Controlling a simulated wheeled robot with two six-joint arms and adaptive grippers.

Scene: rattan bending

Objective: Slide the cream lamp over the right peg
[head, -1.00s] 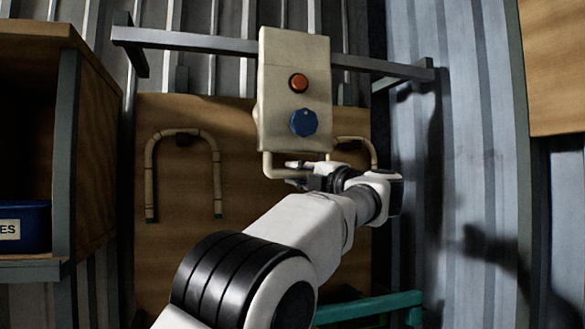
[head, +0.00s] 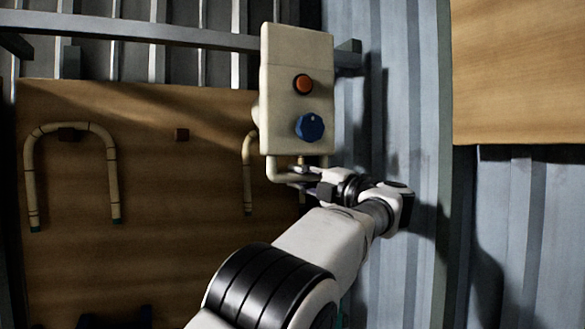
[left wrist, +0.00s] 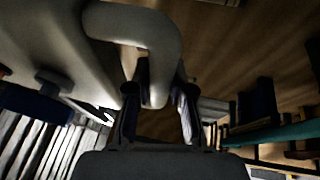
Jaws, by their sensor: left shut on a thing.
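The cream lamp (head: 296,65) is a boxy cream body with an orange button, a blue knob and a tube handle below. It is upright in the head view, in front of the rail's right part. My left gripper (head: 303,177) is shut on the tube handle from below. In the left wrist view the handle (left wrist: 150,35) passes between the fingers of my left gripper (left wrist: 160,95). I cannot make out the right peg for certain; the lamp hides part of the rail and board. My right gripper is out of view.
Another hoop (head: 247,180) is partly hidden behind the lamp. A grey rail (head: 150,32) runs above. A corrugated wall (head: 390,100) stands close on the right.

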